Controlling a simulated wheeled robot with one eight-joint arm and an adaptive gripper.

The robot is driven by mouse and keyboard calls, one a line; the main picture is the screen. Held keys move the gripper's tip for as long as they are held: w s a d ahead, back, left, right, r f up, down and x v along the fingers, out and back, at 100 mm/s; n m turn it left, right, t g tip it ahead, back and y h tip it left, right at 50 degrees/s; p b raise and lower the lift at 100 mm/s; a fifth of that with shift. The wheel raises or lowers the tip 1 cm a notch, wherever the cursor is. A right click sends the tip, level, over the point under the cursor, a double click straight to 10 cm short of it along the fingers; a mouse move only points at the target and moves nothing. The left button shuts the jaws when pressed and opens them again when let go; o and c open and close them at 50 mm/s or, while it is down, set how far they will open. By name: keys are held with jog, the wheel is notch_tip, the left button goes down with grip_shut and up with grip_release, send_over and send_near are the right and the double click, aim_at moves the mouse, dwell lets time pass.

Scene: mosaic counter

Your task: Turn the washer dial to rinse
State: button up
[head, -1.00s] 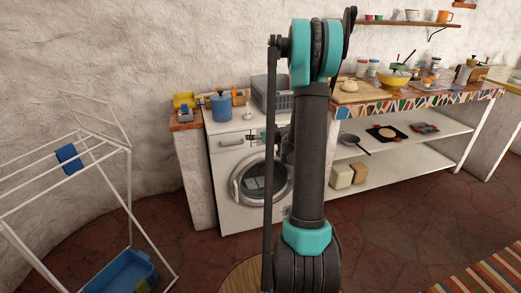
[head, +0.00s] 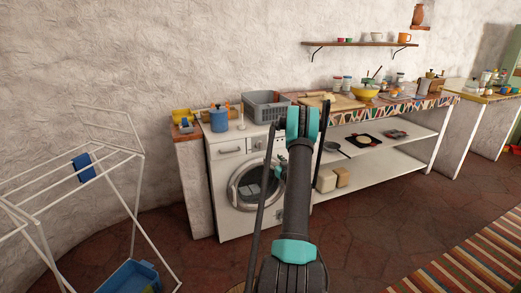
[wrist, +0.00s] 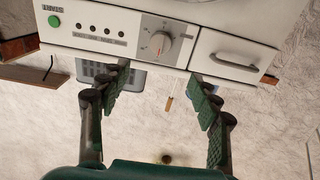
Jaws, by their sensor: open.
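The white washer (head: 219,177) stands against the wall in the head view. The wrist view shows its control panel (wrist: 100,20) upside down. The round dial (wrist: 160,42) is near the top middle, with marks around it and a little red on its face. I cannot read its setting. My gripper (wrist: 160,77) is open and empty. Its two green-padded fingers are spread to either side of the dial and appear apart from it, with the dial lying beyond the fingertips.
A green button (wrist: 54,21) and the drawer handle (wrist: 235,64) flank the dial. A grey basket (head: 262,111) and a blue pot (head: 219,120) stand on the washer top. A drying rack (head: 75,190) stands at left. Floor before the washer is open.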

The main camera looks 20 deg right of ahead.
aim_at(261, 146)
jog(key=w, duration=1.6)
jog(key=shift+a, duration=0.3)
jog(key=c, duration=1.2)
